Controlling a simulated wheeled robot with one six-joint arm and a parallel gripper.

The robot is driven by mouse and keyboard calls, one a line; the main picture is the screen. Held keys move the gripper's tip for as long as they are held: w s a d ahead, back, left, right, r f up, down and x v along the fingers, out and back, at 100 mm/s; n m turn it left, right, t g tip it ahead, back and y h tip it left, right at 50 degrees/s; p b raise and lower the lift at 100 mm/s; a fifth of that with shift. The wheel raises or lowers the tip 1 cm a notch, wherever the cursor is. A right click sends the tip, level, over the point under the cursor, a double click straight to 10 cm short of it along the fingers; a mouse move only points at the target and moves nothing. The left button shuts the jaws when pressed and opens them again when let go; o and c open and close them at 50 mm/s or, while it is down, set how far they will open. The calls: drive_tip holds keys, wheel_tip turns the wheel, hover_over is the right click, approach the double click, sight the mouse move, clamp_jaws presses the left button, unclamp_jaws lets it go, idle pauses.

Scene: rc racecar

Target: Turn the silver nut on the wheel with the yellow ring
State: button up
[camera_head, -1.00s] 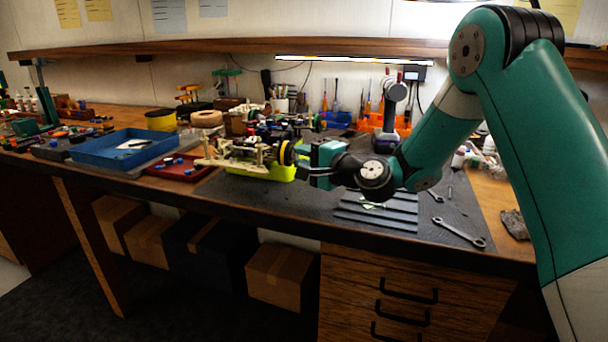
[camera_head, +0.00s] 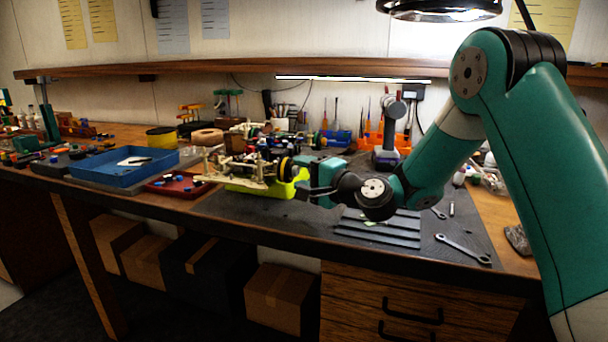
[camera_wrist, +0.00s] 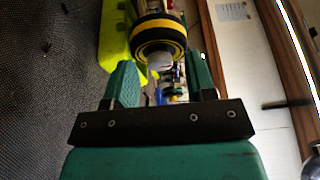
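The wheel with the yellow ring (camera_wrist: 158,38) is black with yellow bands, seen at top centre in the wrist view. Its silver nut (camera_wrist: 160,62) looks pale and sits at the hub, facing my gripper. In the head view the wheel (camera_head: 286,168) is at the right end of the car (camera_head: 243,167), just left of my gripper (camera_head: 308,172). My gripper (camera_wrist: 161,70) is open, one green finger on each side of the nut in the wrist view. I cannot tell whether the fingertips reach it. The nut cannot be made out in the head view.
The car rests on a yellow-green stand (camera_head: 256,188) on a dark mat. A blue tray (camera_head: 124,175) and a red tray (camera_head: 178,186) lie to the left. A grey ridged plate (camera_head: 378,231) and a wrench (camera_head: 462,249) lie to the right. A drill (camera_head: 389,140) stands behind.

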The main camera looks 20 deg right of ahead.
drive_tip(key=b+v, duration=0.3)
drive_tip(key=v, duration=0.5)
drive_tip(key=b+v, duration=0.3)
drive_tip(key=v, duration=0.5)
drive_tip(key=shift+s+d+f, duration=0.2)
drive_tip(key=shift+s, duration=0.15)
drive_tip(key=shift+s+d+r, duration=0.1)
drive_tip(key=shift+s+d, duration=0.05)
drive_tip(key=shift+s, duration=0.2)
